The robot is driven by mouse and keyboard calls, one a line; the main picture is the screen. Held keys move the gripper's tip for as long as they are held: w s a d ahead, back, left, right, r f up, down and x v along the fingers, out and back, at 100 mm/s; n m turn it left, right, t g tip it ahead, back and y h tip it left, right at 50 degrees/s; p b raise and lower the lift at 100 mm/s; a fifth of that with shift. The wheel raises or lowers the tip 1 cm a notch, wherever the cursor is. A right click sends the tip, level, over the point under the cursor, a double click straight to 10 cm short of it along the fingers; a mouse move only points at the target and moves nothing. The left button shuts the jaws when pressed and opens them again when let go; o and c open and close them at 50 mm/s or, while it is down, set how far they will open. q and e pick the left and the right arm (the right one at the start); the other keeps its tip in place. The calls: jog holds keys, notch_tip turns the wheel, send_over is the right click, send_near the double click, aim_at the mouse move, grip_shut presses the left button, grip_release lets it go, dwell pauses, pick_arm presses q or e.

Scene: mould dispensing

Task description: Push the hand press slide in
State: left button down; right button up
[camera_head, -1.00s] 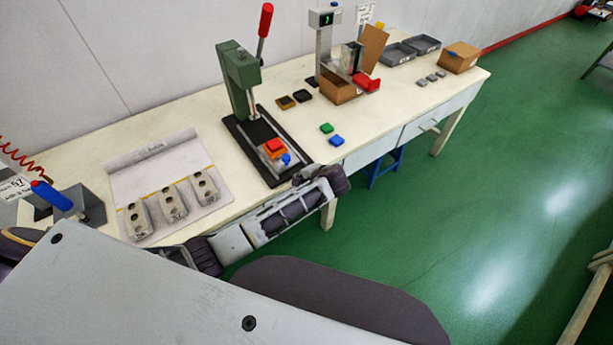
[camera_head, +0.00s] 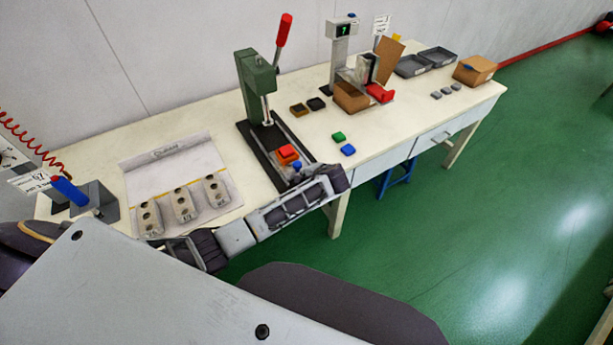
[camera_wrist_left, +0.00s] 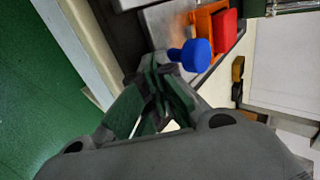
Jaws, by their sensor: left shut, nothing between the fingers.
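The green hand press (camera_head: 257,82) with its red lever stands on a black base on the bench. Its slide carries an orange block with a red top (camera_head: 287,152) and has a blue knob (camera_head: 297,165) at its near end. The block lies in front of the press column. In the left wrist view the blue knob (camera_wrist_left: 196,54) is just beyond the fingertips of my left gripper (camera_wrist_left: 162,70), which is shut and empty. In the head view this gripper (camera_head: 312,171) is by the bench's front edge, close to the knob. Whether they touch is unclear. My right gripper is not in view.
A white sheet (camera_head: 165,165) with several grey moulds is left of the press. Green (camera_head: 338,136) and blue (camera_head: 348,150) pieces lie to its right. A display stand (camera_head: 340,45), cardboard boxes and grey trays are farther right. Floor in front is open.

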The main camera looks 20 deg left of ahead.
aim_at(298, 162)
pick_arm(q)
jog(key=w+a, duration=0.1)
jog(key=a, duration=0.1)
jog(key=w+a, duration=0.3)
jog(key=a, duration=0.1)
jog(key=shift+w, duration=0.35)
jog(key=shift+s+p, duration=0.1)
jog(key=shift+p, duration=0.2)
